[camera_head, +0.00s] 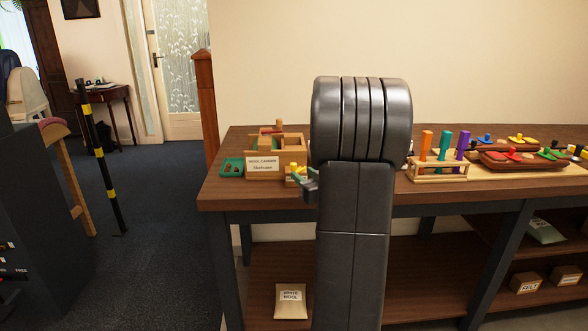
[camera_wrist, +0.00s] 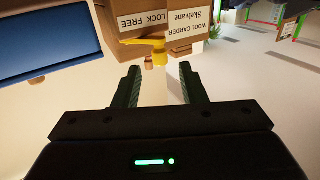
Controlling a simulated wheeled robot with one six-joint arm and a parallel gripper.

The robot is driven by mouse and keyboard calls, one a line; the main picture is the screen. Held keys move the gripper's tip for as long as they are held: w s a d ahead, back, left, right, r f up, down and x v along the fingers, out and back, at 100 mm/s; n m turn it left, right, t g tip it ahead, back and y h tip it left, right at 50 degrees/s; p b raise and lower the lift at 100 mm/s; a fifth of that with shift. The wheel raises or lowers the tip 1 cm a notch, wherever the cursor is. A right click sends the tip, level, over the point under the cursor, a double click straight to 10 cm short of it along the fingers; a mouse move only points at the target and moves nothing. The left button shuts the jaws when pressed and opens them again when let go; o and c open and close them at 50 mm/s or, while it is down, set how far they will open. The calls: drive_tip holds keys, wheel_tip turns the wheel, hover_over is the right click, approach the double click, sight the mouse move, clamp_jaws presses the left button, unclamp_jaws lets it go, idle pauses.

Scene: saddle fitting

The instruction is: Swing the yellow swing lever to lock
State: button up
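The yellow swing lever (camera_wrist: 159,52) shows in the wrist view at the front of a wooden block marked LOCK and FREE (camera_wrist: 147,22), which appears upside down. In the head view the lever (camera_head: 295,167) is a small yellow piece right of the wool carder box (camera_head: 263,165). My gripper (camera_wrist: 159,76) is open, with one dark finger on each side and nothing between the tips. The lever lies just beyond the fingertips, roughly centred between them. In the head view my gripper (camera_head: 306,181) is mostly hidden behind my arm. I cannot tell which label the lever points to.
The wooden workbench (camera_head: 420,190) holds a rack of coloured pegs (camera_head: 440,172) and trays of coloured pieces (camera_head: 520,157) to the right. A green tray (camera_head: 231,167) stands left of the carder box. In the wrist view a blue panel (camera_wrist: 45,40) is at upper left.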

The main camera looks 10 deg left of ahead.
sight(295, 168)
drive_tip(key=x, duration=0.6)
drive_tip(key=shift+w+a, duration=0.2)
clamp_jaws()
